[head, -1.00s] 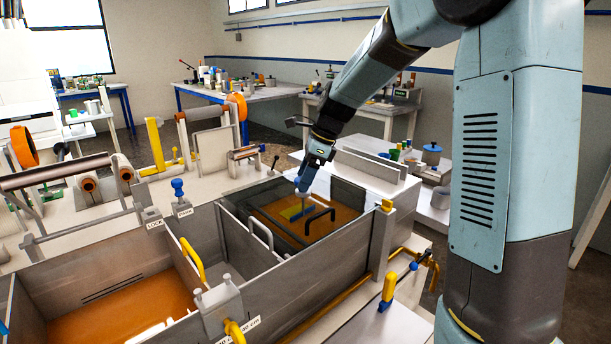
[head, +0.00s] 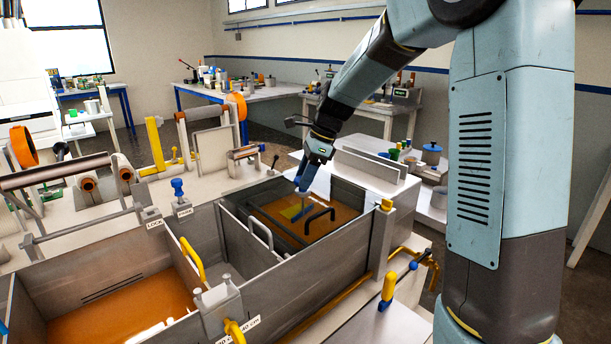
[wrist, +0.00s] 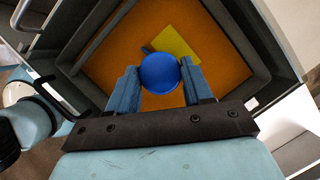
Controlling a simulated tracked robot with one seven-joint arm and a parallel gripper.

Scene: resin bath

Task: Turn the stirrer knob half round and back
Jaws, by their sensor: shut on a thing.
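The stirrer knob (wrist: 159,73) is a round blue cap, seen from above in the wrist view. My gripper (wrist: 160,80) is shut on it, with one blue finger on each side. In the head view my gripper (head: 304,184) points down over the far right compartment of the bath, and its fingers largely hide the knob. Below it a flat yellow paddle (wrist: 178,44) shows against the orange resin (wrist: 112,58). A short blue piece sticks out beside the knob at upper left in the wrist view. I cannot tell how far the knob is turned.
The grey bath tank (head: 330,268) has upright walls around the gripper. A black handle (head: 319,214) stands close by at right, and a pale handle (head: 260,230) at left.

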